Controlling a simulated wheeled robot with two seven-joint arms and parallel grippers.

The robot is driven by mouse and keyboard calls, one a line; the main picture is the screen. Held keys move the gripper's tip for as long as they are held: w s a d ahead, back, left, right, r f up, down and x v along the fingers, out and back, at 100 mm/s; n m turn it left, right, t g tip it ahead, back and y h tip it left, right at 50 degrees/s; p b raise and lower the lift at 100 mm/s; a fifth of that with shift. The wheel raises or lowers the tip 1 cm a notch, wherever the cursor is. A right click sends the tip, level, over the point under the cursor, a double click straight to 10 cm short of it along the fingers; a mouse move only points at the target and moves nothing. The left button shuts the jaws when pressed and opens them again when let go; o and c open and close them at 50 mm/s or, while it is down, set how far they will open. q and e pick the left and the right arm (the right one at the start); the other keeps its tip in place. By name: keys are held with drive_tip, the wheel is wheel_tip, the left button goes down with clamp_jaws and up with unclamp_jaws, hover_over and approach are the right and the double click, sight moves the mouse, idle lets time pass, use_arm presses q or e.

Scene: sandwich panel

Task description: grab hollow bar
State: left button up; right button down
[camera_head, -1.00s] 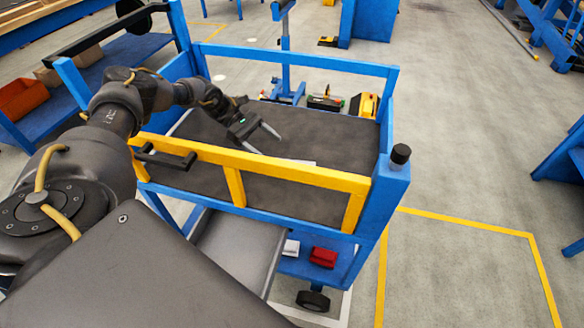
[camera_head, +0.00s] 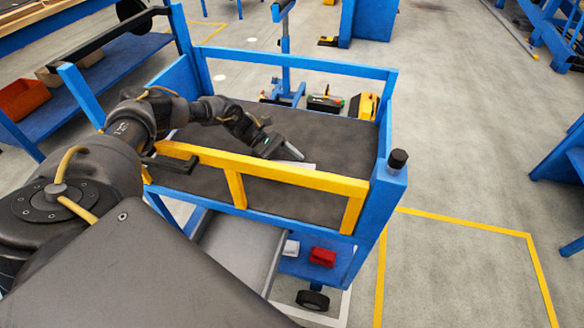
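My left arm reaches from the left over the blue cart. My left gripper (camera_head: 290,151) is low over the cart's dark top (camera_head: 345,143), just behind the yellow front rail (camera_head: 270,170). Its fingers show as one pale, narrow shape pointing right, so I cannot tell whether they are apart. A thin pale piece (camera_head: 308,165) shows just above the yellow rail, close to the right of the fingertips. It may be part of the hollow bar, but the rail hides most of it. I cannot tell whether the gripper touches it. My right gripper is not in view.
Blue rails and a corner post (camera_head: 384,195) with a black knob (camera_head: 397,160) bound the cart. A yellow-and-black case (camera_head: 363,106) stands behind it. A red item (camera_head: 322,257) lies on its lower shelf.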

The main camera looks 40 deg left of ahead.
use_arm(q)
drive_tip(key=c, duration=1.5)
wheel_tip(320, 180, up, 10)
drive_tip(key=shift+r, duration=0.1)
